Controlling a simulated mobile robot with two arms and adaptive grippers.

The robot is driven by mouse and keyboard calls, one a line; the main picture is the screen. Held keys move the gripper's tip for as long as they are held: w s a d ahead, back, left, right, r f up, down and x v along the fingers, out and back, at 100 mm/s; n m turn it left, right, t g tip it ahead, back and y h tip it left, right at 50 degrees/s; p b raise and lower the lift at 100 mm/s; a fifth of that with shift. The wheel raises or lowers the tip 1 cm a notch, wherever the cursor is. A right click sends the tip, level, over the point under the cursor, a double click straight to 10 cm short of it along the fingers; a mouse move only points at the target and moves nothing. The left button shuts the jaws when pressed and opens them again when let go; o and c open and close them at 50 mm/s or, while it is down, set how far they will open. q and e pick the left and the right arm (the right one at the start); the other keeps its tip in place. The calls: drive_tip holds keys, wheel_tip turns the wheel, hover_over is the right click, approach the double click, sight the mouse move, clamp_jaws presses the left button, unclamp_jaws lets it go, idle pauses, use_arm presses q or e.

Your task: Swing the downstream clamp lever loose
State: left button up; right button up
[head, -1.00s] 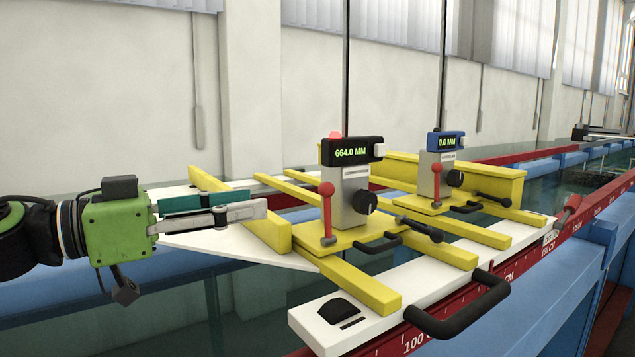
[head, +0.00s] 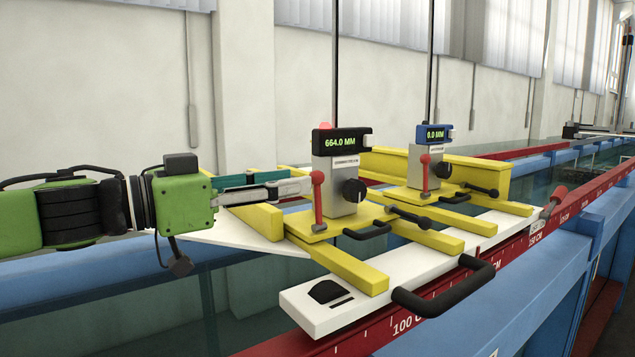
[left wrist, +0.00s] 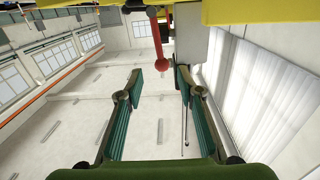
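A red lever with a ball knob (head: 318,200) stands upright on the yellow base of the nearer gauge, whose black display reads 664.0 MM (head: 341,141). Another red lever (head: 425,174) stands at the farther gauge with the blue display, reading 0.0 MM (head: 434,135). A third, tilted red lever (head: 552,202) is at the carriage's right end. I cannot tell which is labelled downstream. My left gripper (head: 303,187) is beside the nearer lever's knob. In the left wrist view, its fingers (left wrist: 158,82) are apart, with the red knob (left wrist: 161,65) between and beyond them. My right gripper is out of view.
The white carriage plate (head: 335,309) with black handles (head: 450,290) spans the flume on red rails (head: 420,315). Yellow bars (head: 345,268) and black knobs crowd the levers. A pale wall (head: 110,95) stands behind. Open air lies above the near rail.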

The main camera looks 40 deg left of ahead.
sight(314, 177)
use_arm(q)
drive_tip(key=p+x, duration=0.1)
drive_tip(key=x, duration=0.4)
drive_tip(key=shift+w+p, duration=0.3)
drive_tip(key=shift+w, duration=0.05)
drive_tip(key=shift+w+d, duration=0.1)
drive_tip(key=shift+w, duration=0.2)
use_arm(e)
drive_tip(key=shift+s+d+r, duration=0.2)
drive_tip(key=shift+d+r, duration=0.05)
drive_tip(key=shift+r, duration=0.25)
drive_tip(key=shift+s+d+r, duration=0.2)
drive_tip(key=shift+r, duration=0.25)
use_arm(q)
clamp_jaws()
